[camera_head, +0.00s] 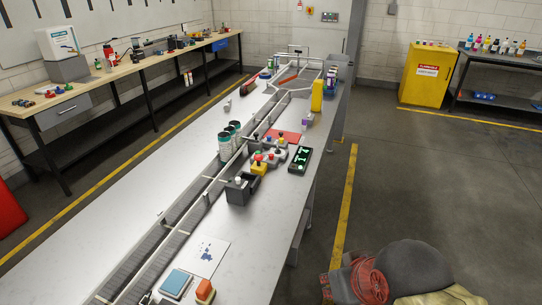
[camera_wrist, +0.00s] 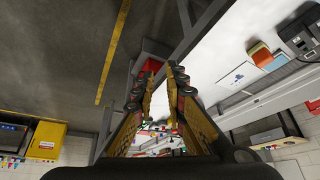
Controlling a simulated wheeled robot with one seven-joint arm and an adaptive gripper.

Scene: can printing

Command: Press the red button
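A small yellow box with a red button (camera_head: 258,158) on top stands on the long white table in the head view, beside the conveyor. Next to it is a grey control piece (camera_head: 273,156) with small coloured knobs; their details are too small to tell. My gripper (camera_wrist: 160,85) shows in the wrist view with its two yellow-and-black fingers apart and nothing visible held between them. It is away from the button. I cannot make out the button in the wrist view.
A dark box (camera_head: 240,188), green-topped cans (camera_head: 226,146) and a black panel with green marks (camera_head: 300,160) stand near the button. A blue-topped block (camera_head: 175,284) and an orange block (camera_head: 205,291) sit at the table's near end.

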